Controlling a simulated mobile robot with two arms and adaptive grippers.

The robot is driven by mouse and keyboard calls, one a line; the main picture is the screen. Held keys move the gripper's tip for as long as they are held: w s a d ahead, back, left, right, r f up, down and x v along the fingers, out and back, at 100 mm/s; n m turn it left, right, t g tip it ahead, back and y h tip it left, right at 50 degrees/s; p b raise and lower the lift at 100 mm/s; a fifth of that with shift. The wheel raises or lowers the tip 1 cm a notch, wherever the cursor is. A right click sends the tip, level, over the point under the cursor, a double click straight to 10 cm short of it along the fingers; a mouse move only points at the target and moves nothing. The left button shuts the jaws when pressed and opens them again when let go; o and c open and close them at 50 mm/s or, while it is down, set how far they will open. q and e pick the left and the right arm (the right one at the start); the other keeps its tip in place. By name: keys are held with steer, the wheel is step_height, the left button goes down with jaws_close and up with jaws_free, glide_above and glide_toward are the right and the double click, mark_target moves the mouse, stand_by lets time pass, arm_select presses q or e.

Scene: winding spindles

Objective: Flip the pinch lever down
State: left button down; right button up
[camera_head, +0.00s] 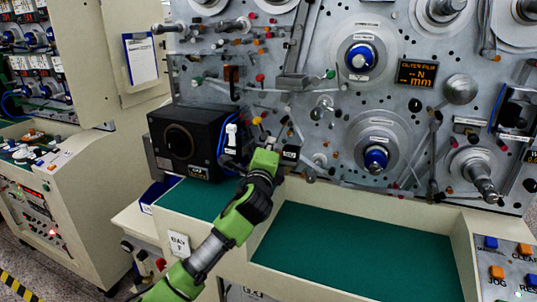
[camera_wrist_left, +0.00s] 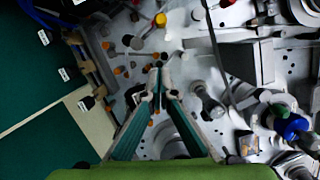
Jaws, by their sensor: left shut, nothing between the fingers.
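My left gripper (camera_head: 270,142) reaches up from the lower left to the machine's metal panel, close to the right side of the black box. In the left wrist view its two fingers (camera_wrist_left: 157,78) meet at the tips, with nothing visible between them. Small knobs and short levers surround the tips, including a yellow-orange knob (camera_wrist_left: 160,19) beyond them and a red knob (camera_head: 259,78) higher on the panel. I cannot tell for sure which part is the pinch lever, and the gripper covers some of the panel here. My right gripper is in neither view.
The black box (camera_head: 176,128) stands left of my gripper. Blue-centred spindles (camera_head: 376,159) and rollers stick out of the panel at the right. The green shelf (camera_head: 350,245) below is clear. A button panel (camera_head: 508,265) is at the lower right.

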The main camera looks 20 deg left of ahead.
arm_select(q)
steer(key=v, duration=0.3)
steer(key=shift+s, duration=0.1)
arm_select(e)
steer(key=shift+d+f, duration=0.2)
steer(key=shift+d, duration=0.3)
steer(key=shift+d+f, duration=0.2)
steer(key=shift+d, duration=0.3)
arm_select(q)
steer(key=shift+f, duration=0.1)
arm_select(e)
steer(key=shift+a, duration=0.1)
